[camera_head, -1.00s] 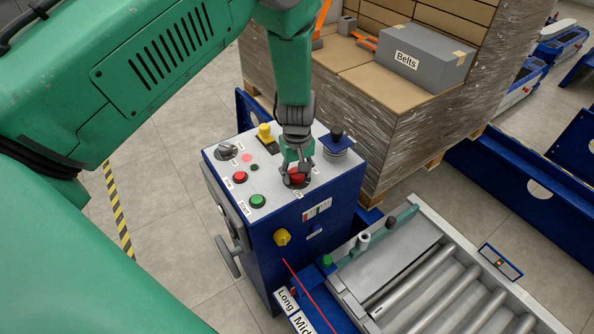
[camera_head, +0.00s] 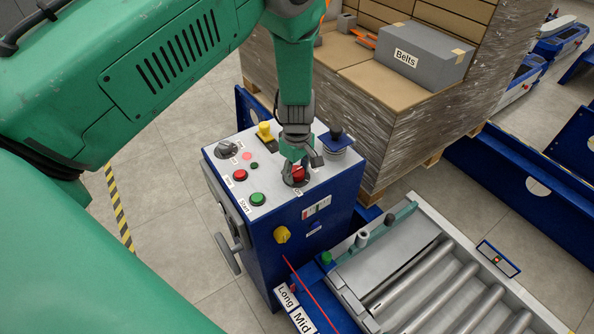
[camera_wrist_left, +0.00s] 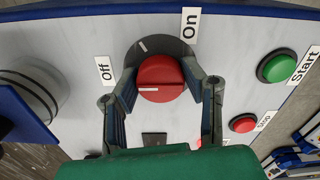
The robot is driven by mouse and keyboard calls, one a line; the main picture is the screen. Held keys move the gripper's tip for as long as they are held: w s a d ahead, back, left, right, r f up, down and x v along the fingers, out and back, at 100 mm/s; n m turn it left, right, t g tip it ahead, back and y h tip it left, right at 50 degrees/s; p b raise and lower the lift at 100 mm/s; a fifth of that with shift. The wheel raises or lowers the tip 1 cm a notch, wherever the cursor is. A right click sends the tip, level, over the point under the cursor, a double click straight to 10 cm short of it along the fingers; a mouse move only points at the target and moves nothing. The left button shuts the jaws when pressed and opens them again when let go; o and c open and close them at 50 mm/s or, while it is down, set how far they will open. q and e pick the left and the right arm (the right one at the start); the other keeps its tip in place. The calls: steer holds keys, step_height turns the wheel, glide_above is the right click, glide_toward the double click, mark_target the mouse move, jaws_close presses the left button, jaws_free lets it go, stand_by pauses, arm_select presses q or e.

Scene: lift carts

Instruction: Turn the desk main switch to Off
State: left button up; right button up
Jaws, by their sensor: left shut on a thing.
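The desk main switch is a red round knob (camera_head: 298,174) on a dark round base, on top of the blue control desk (camera_head: 262,232). My left gripper (camera_head: 297,170) points down at it and is shut on it. In the left wrist view the red knob (camera_wrist_left: 160,78) sits between the two fingers of my left gripper (camera_wrist_left: 161,88). A white line on the knob lies toward its left side. The "Off" label (camera_wrist_left: 105,70) is left of the knob and the "On" label (camera_wrist_left: 190,25) is at its upper right. My right gripper is not in view.
A green Start button (camera_head: 257,199), a red button (camera_head: 240,175) and a yellow knob (camera_head: 265,130) are on the desk top. A roller conveyor (camera_head: 440,280) and a loaded pallet (camera_head: 350,130) flank the desk.

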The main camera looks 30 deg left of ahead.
mark_target(298, 170)
arm_select(q)
steer(key=shift+s+d+f, duration=0.15)
steer(key=o, duration=1.1)
steer(key=shift+o, duration=0.2)
steer(key=shift+w+r, duration=0.2)
steer(key=shift+r, duration=0.2)
step_height(298, 170, up, 11)
